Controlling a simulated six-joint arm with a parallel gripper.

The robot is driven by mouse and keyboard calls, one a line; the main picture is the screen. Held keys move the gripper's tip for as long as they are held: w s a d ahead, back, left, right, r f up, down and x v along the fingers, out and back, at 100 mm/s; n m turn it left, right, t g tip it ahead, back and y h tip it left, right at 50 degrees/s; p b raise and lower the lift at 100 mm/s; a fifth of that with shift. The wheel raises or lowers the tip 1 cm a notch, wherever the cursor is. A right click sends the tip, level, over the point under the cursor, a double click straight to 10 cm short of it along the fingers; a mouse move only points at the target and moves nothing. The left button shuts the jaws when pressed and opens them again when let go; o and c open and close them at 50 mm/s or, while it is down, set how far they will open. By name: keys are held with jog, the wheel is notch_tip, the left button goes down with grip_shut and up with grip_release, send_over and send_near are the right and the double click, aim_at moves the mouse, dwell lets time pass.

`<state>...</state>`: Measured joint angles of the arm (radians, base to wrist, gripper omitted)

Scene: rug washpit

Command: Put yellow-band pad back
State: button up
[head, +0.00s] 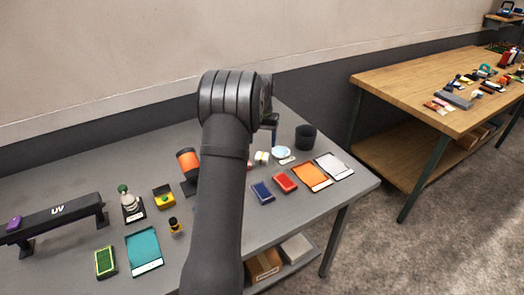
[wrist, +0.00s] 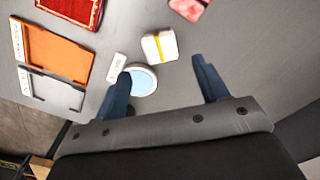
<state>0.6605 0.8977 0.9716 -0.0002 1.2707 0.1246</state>
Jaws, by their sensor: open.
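The yellow-band pad (wrist: 159,46) is a small white block with a yellow stripe, lying on the grey table just beyond my fingertips in the wrist view. In the head view it is the small white and yellow block (head: 262,157) right of my arm. My gripper (wrist: 161,75) is open and empty, its fingers apart with the pad ahead of the gap. In the head view my gripper (head: 272,132) is largely hidden by my wrist. A round white dish with a pale blue inside (wrist: 144,77) is close beside the left finger, partly covered by it. A white label (wrist: 115,69) lies beside the dish.
A pink block (wrist: 188,8) lies beyond the yellow-band pad. My arm hides part of the table.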

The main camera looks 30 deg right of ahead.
aim_at(262, 155)
jog(key=shift+r, duration=2.1)
notch_tip(262, 155, down, 12)
jog(key=shift+r, duration=1.7)
